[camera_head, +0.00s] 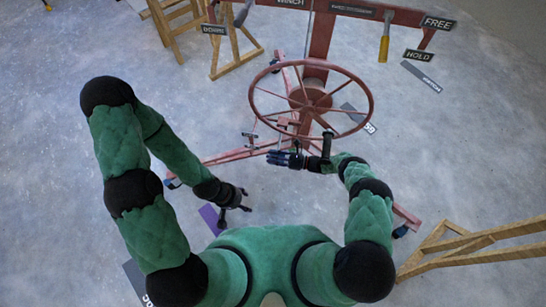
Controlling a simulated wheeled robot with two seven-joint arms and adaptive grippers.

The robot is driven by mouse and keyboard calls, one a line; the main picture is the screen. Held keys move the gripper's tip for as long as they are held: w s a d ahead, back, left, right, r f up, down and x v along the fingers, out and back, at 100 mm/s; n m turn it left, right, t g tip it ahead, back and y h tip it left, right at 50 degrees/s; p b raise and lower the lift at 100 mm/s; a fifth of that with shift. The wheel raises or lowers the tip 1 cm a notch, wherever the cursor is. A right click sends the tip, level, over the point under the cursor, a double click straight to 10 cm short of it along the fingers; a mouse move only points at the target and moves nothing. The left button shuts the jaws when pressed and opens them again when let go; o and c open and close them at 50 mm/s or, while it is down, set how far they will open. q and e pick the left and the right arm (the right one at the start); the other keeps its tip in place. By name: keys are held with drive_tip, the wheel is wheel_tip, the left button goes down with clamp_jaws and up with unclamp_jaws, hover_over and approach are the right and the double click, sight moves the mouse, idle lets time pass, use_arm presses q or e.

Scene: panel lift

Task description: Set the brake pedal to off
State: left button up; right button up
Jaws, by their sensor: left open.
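A red panel lift with a large red handwheel (311,98) stands ahead, its red legs spreading over the floor. A small blue-and-dark caster part (172,184) sits at the end of the left leg, and another (400,231) at the right leg. I cannot tell which part is the brake pedal or how it is set. My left gripper (245,200) is open and empty, low over the floor, right of the left caster and beside a purple plate (210,218). My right gripper (284,159) is below the handwheel; its fingers are too small to read.
A red beam (405,15) carries WINCH, FREE and HOLD signs and a yellow-handled lever (384,43). Wooden trestles stand at the upper left (230,45) and lower right (470,248). Grey floor is clear at the far left and right.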

drive_tip(key=shift+c, duration=0.3)
clamp_jaws()
